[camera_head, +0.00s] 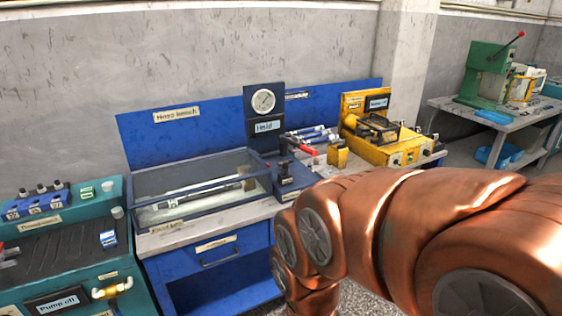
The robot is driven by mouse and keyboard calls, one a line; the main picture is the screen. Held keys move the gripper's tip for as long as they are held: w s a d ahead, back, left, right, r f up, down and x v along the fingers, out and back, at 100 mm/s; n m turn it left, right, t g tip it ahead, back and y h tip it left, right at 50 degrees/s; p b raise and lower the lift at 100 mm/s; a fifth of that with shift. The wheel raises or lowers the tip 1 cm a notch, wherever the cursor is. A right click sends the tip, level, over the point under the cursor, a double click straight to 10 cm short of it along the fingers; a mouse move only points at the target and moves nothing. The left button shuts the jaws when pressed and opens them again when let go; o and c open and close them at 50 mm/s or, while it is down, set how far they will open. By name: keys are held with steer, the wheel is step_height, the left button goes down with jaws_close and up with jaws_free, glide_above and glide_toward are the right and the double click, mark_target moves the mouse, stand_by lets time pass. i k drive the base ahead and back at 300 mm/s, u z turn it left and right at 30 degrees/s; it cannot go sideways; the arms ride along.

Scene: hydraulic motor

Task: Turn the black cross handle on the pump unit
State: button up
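A teal unit (125,250) with a "Pump off" label (57,303) stands at the lower left, partly cut off by the picture edge. A yellow pipe fitting (112,288) sits on its front near the right corner. I cannot make out a black cross handle on this unit. My copper-coloured arm fills the lower right and bends down toward the bottom edge. My gripper is out of view, so its place relative to the handle does not show.
A blue bench (215,255) stands right of the teal unit, with a glass-covered case (200,190), a gauge post (264,100) and a red-handled lever (303,147). A yellow machine (378,152) is behind my arm. A green press (485,72) stands on a table (505,123) at far right.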

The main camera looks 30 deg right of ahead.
mark_target(285, 164)
steer(key=k, duration=0.55)
steer(key=z, duration=0.5)
steer(key=i, duration=1.55)
steer(key=z, duration=0.1)
